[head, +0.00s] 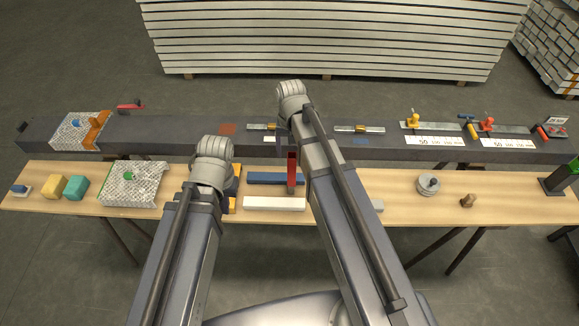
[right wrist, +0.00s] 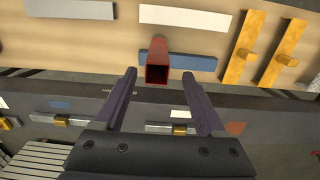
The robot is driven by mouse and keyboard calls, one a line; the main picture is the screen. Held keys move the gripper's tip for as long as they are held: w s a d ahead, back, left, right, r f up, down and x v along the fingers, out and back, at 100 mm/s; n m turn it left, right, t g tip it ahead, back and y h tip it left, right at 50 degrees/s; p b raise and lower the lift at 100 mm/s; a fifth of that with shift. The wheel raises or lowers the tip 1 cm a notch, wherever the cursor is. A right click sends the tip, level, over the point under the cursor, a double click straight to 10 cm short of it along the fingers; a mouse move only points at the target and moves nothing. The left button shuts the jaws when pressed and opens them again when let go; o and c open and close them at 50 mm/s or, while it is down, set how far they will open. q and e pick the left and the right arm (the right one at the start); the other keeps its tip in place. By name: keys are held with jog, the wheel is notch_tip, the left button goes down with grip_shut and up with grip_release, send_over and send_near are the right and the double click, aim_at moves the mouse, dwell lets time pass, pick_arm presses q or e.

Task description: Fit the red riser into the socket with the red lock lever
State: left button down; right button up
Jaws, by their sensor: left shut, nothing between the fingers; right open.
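The red riser (head: 292,172) is a square tube standing upright on the wooden bench, in front of the blue bar. In the right wrist view its hollow end (right wrist: 158,73) faces the camera. My right gripper (right wrist: 159,75) is open, its fingertips on either side of that end, apart from it. I cannot tell which locks the socket.
The dark beam (head: 190,130) runs behind the bench (head: 330,185). A blue bar (head: 262,178), a white bar (head: 272,204) and orange brackets (right wrist: 285,52) lie near the riser. A mesh-wrapped block (head: 130,190) is at left, a round grey weight (head: 428,187) at right.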

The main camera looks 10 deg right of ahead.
aim_at(292, 166)
jog(key=shift+s+d+f+b, duration=0.1)
jog(key=shift+f+b, duration=1.9)
jog(key=shift+s+d+f+b, duration=0.1)
jog(key=shift+f+b, duration=1.85)
jog(key=shift+f, duration=0.05)
jog(key=shift+r, duration=0.1)
grip_shut()
